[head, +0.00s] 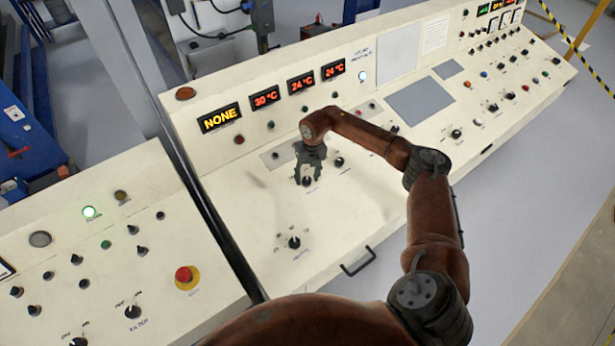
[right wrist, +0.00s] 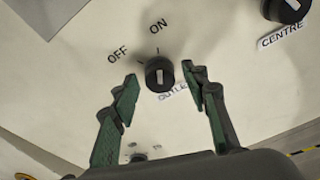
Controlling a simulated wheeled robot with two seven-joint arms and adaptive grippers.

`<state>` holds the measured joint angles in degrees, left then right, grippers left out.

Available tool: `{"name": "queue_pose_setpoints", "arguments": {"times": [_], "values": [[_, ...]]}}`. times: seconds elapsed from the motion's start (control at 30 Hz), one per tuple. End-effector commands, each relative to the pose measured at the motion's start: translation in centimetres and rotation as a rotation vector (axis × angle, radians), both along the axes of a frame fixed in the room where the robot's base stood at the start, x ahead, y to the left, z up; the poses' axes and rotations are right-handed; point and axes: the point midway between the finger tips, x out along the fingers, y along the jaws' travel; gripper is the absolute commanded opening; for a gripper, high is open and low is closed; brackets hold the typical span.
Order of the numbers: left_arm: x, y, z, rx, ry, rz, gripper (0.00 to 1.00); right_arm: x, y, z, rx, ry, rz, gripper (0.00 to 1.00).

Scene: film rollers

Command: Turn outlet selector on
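The outlet selector is a round black knob (right wrist: 159,74) with a white line on top, on a cream panel, with OFF at its upper left and ON above it in the right wrist view. Its white line stands about upright in that view, pointing toward ON. The OUTLET label is partly hidden by a finger. My right gripper (right wrist: 163,80) is open, with one green-padded finger on each side of the knob and gaps visible. In the head view, the right gripper (head: 308,178) reaches down around the selector (head: 307,181). My left gripper is not in view.
A knob labelled CENTRE (right wrist: 284,10) is at the upper right in the wrist view. Another selector knob (head: 294,243) is nearer the panel's front edge, by a black handle (head: 358,261). A red emergency button (head: 185,276) is on the left console. Displays (head: 220,118) line the back.

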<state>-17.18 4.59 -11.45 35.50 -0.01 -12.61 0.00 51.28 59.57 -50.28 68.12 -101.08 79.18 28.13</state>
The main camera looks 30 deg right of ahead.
Motion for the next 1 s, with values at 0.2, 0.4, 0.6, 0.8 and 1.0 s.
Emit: {"name": "queue_pose_setpoints", "arguments": {"times": [0.2, 0.4, 0.6, 0.8, 1.0], "values": [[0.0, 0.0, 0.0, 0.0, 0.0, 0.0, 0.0, 0.0, 0.1, 0.0, 0.0, 0.001, 0.001, 0.44], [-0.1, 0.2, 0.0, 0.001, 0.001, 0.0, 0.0, 0.0, 0.0, 1.0, 0.0, 0.0, 0.002, 0.44], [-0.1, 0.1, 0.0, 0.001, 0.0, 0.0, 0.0, -0.2, -0.3, 4.7, -0.001, -0.003, 0.001, 0.44], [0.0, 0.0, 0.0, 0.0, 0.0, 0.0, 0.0, -0.5, -0.5, 8.8, -0.001, -0.003, 0.002, 0.44], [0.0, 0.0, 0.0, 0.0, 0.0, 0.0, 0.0, -0.7, -0.7, 11.3, 0.0, -0.001, 0.0, 0.44]]}}
